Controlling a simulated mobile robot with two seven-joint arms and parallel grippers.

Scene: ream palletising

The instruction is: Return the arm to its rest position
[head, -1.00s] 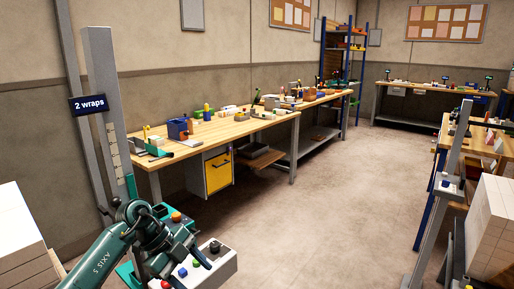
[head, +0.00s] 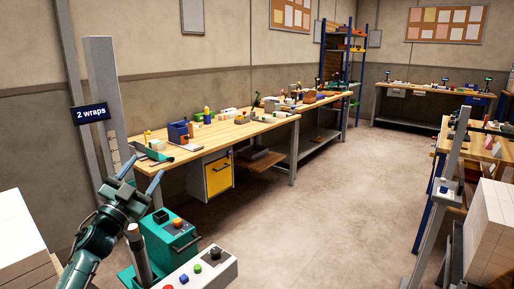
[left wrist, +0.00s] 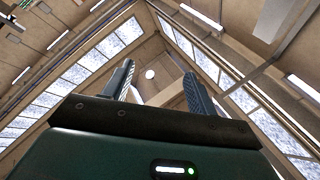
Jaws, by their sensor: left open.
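My left arm comes in at the lower left of the head view. Its gripper (head: 141,176) points upward, with two blue-grey fingers apart and nothing between them. In the left wrist view the open fingers (left wrist: 158,72) stand against the ceiling and high windows, with empty space between them. The gripper is in front of the grey column with the "2 wraps" sign (head: 89,112), and above and left of the control panel (head: 208,268). It appears clear of both. My right gripper is not in view.
A teal box (head: 168,240) with an orange button stands behind the panel. Pale stacks (head: 18,240) and (head: 490,235) stand at the lower left and right. A wooden workbench (head: 225,132) with small items runs along the wall. The middle floor (head: 320,210) is clear.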

